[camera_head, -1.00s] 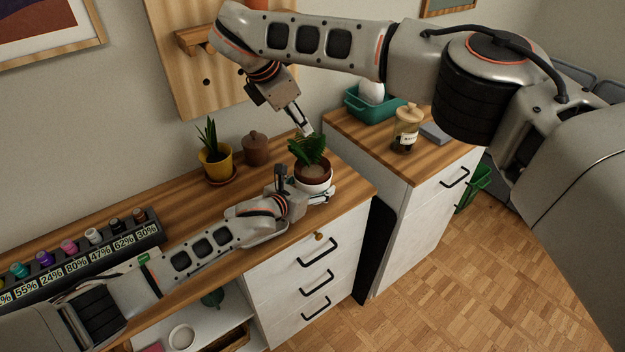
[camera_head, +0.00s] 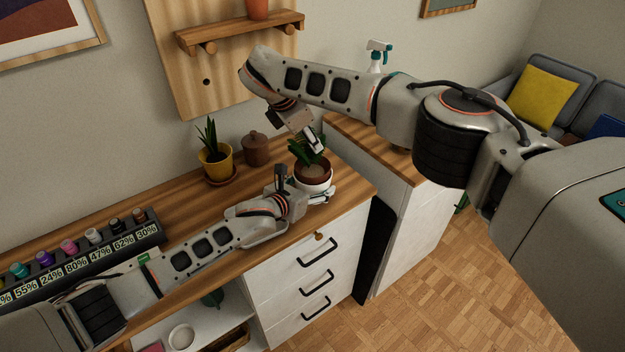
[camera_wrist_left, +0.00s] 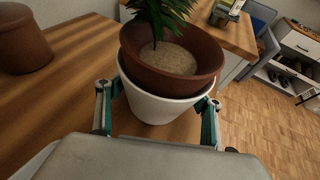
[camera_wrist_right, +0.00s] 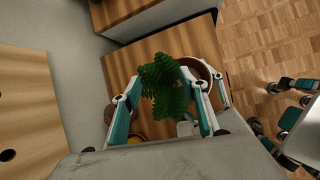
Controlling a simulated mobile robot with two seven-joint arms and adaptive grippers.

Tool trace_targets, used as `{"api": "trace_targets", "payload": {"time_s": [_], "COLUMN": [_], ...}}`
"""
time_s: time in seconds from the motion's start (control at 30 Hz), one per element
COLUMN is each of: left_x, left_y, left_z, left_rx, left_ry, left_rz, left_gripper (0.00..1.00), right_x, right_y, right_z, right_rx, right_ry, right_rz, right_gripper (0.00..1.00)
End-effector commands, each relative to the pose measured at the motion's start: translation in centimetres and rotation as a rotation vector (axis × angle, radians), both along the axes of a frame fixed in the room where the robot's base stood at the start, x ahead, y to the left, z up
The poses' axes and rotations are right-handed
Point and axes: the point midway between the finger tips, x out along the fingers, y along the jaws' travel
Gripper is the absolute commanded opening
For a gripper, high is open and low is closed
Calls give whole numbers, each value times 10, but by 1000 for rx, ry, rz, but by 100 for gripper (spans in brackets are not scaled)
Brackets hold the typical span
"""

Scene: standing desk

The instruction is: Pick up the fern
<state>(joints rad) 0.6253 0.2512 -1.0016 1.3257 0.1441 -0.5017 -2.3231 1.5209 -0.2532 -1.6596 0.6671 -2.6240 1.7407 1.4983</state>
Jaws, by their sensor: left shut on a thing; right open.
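The fern (camera_head: 297,150) has dark green leaves and grows in a brown pot (camera_wrist_left: 172,68) that sits inside a white pot (camera_wrist_left: 152,106), near the right end of the desk. My left gripper (camera_head: 309,190) is shut on the white pot, one finger on each side in the left wrist view. My right gripper (camera_head: 317,146) is open just above the fern. In the right wrist view, the fern's leaves (camera_wrist_right: 163,88) lie between its two spread fingers, and one finger passes in front of the brown pot. Whether the fingers touch leaves is unclear.
A yellow pot (camera_head: 218,166) with a spiky plant and a brown lidded jar (camera_head: 256,150) stand behind on the desk (camera_head: 190,205). A rack of small bottles (camera_head: 90,252) lies at the left. A wooden cabinet top (camera_head: 352,137) stands to the right across a gap.

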Motion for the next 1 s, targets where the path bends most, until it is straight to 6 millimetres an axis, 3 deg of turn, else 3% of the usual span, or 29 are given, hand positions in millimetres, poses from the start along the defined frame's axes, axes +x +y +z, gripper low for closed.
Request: {"api": "trace_targets", "payload": {"time_s": [0.07,0.23,0.67,1.0], "left_x": [0,0,0,0], "left_y": [0,0,0,1], "left_z": [-1,-1,-1,-1], "left_rx": [2,2,2,2], "left_ry": [0,0,0,1], "left_rz": [1,1,1,1], "left_gripper": [43,43,43,43], "right_x": [0,0,1,1], "right_y": [0,0,1,0], "right_z": [0,0,7,65], "right_rx": [0,0,0,0], "right_ry": [0,0,-4,-7], "right_rz": [0,0,1,0], "right_gripper": [43,0,0,0]}}
